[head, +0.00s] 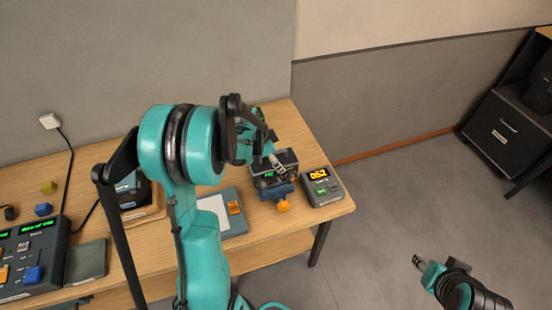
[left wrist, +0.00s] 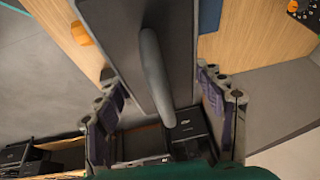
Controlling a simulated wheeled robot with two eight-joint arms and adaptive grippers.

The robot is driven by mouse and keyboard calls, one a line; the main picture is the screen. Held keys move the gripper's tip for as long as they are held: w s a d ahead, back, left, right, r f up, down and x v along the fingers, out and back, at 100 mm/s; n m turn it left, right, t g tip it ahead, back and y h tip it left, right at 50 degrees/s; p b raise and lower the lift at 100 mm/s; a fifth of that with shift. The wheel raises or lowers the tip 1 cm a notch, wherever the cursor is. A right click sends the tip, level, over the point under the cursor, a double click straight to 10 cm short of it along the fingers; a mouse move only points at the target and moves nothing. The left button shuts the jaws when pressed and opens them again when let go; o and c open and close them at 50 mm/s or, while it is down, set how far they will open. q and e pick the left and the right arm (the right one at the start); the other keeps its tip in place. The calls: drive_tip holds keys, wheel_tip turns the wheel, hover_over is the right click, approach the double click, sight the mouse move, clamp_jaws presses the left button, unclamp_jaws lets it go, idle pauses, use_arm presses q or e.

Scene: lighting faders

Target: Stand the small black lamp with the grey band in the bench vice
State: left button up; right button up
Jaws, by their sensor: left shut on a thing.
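My left gripper (head: 272,157) is over the right end of the bench, shut on the black lamp (head: 289,157). The bench vice (head: 272,190), blue with an orange knob, is just below and in front of the lamp in the head view. Whether the lamp touches the vice or sits between its jaws cannot be told. My right gripper (head: 419,262) is at the lower right, away from the bench, its fingers too small to read.
A box with an orange display (head: 322,186) stands right of the vice, near the bench edge.

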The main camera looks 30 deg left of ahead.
use_arm(q)
drive_tip(key=shift+f+b, duration=0.35)
drive_tip(key=shift+b, duration=0.05)
idle(0.4)
drive_tip(key=o, duration=1.9)
drive_tip(key=shift+o, duration=0.7)
drive_tip(key=shift+r, duration=0.15)
drive_tip(key=shift+r+p, duration=2.75)
drive_tip(key=shift+r, duration=1.2)
